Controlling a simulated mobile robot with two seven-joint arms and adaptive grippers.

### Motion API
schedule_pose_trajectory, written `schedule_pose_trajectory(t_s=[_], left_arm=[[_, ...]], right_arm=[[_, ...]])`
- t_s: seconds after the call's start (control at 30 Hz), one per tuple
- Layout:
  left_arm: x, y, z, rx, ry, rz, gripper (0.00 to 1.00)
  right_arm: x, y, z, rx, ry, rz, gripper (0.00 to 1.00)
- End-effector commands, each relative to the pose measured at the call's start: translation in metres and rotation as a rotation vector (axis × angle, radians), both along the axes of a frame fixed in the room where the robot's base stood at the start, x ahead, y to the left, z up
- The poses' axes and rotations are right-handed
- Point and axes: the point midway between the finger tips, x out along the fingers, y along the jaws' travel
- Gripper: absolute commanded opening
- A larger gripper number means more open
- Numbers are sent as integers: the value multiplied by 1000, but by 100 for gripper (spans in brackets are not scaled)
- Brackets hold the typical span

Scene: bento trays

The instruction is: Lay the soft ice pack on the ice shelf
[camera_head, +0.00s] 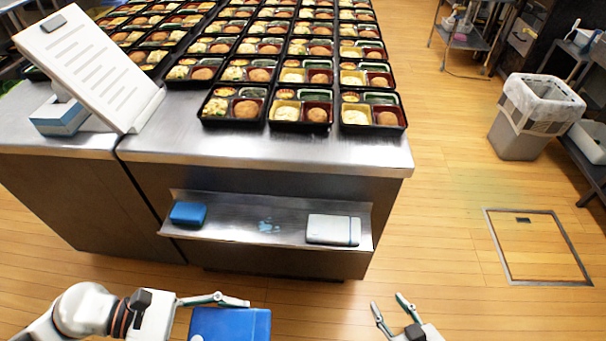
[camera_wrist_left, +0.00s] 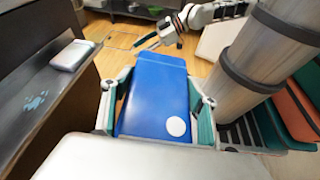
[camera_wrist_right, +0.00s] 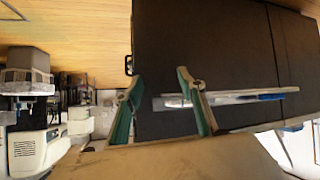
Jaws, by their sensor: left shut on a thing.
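A blue soft ice pack (camera_wrist_left: 155,95) with a white round spot is held between the fingers of my left gripper (camera_wrist_left: 157,105). It also shows at the bottom of the head view (camera_head: 230,324), in front of and below the shelf, apart from it. The ice shelf (camera_head: 265,222) is a metal ledge on the counter's front; its edge shows in the right wrist view (camera_wrist_right: 230,98). My right gripper (camera_head: 390,312) is open and empty, low in front of the shelf's right end; its fingers stand apart in the right wrist view (camera_wrist_right: 165,105).
On the shelf lie a small blue block (camera_head: 188,213) at the left and a pale grey pack (camera_head: 333,229) at the right, with a bare wet-looking patch between. Above, the counter (camera_head: 270,150) holds many bento trays. A bin (camera_head: 530,120) stands at the right.

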Motion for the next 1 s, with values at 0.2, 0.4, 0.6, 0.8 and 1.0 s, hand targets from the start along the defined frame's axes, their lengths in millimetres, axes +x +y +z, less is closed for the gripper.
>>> schedule_pose_trajectory(t_s=[0.2, 0.4, 0.6, 0.8, 1.0], left_arm=[[45, 14, 19, -1, -13, 76, 29], [127, 47, 62, -3, -14, 250, 29], [191, 80, 117, -2, -15, 424, 29], [221, 101, 150, 0, -9, 526, 29], [228, 105, 159, -6, -5, 552, 29]], right_arm=[[-13, 2, -9, 5, 27, 0, 40], [-12, 0, -10, 2, 28, 0, 40], [-8, 0, -5, 2, 17, -2, 40], [-5, 0, 0, 3, 9, -3, 40], [-5, 0, -1, 3, 10, -3, 40]])
